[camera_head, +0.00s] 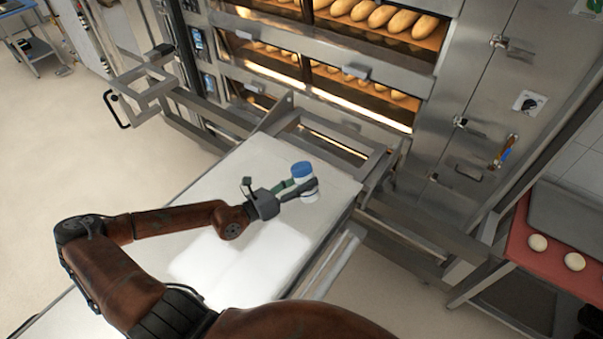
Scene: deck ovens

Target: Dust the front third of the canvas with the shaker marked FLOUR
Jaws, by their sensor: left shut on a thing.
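The shaker (302,169) has a blue top and a white body. My left gripper (301,188) is shut around its body and holds it over the far end of the pale canvas (175,200), near the oven. Any marking on the shaker is too small or hidden to read. The shaker looks about upright, and I cannot tell its exact height above the canvas. A brighter white patch (240,262) lies on the canvas nearer to me, partly behind my left arm. My right gripper is not in view.
The deck oven (350,60) stands behind the canvas, with loaves (372,14) on its lit decks. A metal frame (370,155) borders the canvas's far end. At right, a red surface (540,262) carries pale dough balls (574,262). Open floor (70,140) lies at left.

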